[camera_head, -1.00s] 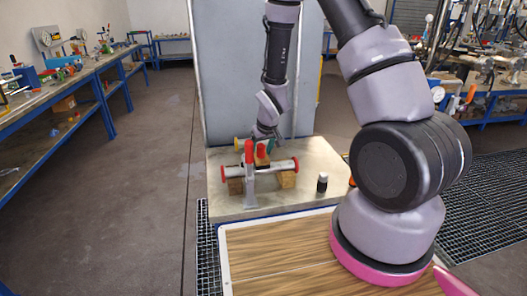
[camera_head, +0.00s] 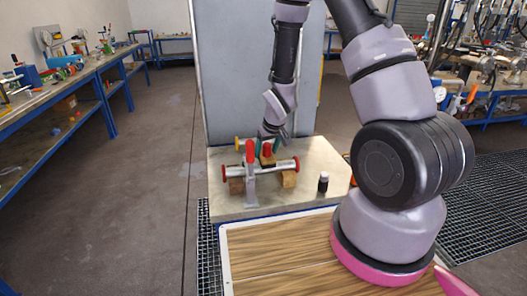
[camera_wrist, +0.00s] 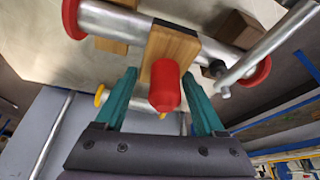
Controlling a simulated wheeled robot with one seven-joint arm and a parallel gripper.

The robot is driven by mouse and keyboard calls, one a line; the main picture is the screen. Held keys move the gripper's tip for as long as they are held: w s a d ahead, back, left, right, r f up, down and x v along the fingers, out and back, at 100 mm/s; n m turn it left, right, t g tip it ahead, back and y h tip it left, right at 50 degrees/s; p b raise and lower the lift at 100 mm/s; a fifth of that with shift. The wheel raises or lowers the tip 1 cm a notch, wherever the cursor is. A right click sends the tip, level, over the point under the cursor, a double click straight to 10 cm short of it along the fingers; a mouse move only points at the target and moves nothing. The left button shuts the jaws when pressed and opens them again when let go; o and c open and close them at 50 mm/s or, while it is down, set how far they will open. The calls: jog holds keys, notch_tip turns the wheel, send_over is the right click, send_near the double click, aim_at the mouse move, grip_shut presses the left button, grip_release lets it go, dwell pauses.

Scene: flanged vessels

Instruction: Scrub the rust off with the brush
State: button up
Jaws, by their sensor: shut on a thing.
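A grey metal pipe with red end flanges (camera_head: 284,166) lies across wooden blocks on the light bench top; it also shows in the wrist view (camera_wrist: 110,22). The brush has a red knob handle (camera_wrist: 164,86) and a wooden block (camera_wrist: 172,46); in the head view its red knob (camera_head: 267,149) is just above the pipe. My gripper (camera_wrist: 160,74), with teal fingers, is shut on the brush by its handle. The brush block lies over the pipe's middle and appears to touch it.
A toggle clamp (camera_head: 250,175) with an upright red handle stands at the front of the pipe. Its metal arm (camera_wrist: 270,45) reaches over the pipe. A yellow-ended pipe (camera_head: 240,143) lies behind. A small dark bottle with a white cap (camera_head: 323,182) stands at right.

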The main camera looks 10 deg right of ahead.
jog(key=shift+d+f, duration=0.15)
jog(key=shift+d, duration=1.3)
jog(key=shift+c, duration=0.7)
jog(key=shift+a, duration=0.55)
jog(key=shift+c, duration=0.8)
jog(key=shift+a, duration=2.5)
jog(key=shift+d, duration=1)
jog(key=shift+d+f, duration=0.1)
jog(key=shift+d, duration=0.9)
jog(key=shift+a, duration=0.55)
grip_shut()
jog(key=shift+a, duration=1.45)
jog(key=shift+s+d+f, duration=0.1)
jog(key=shift+d+f, duration=0.05)
jog(key=shift+d, duration=3)
jog(key=shift+a+r, duration=0.15)
jog(key=shift+a, duration=0.7)
jog(key=shift+a+r, duration=0.1)
jog(key=shift+a, duration=0.7)
jog(key=shift+a+f, duration=0.1)
jog(key=shift+a, duration=1.4)
jog(key=shift+d, duration=1)
jog(key=shift+d+f, duration=0.1)
jog(key=shift+d, duration=0.9)
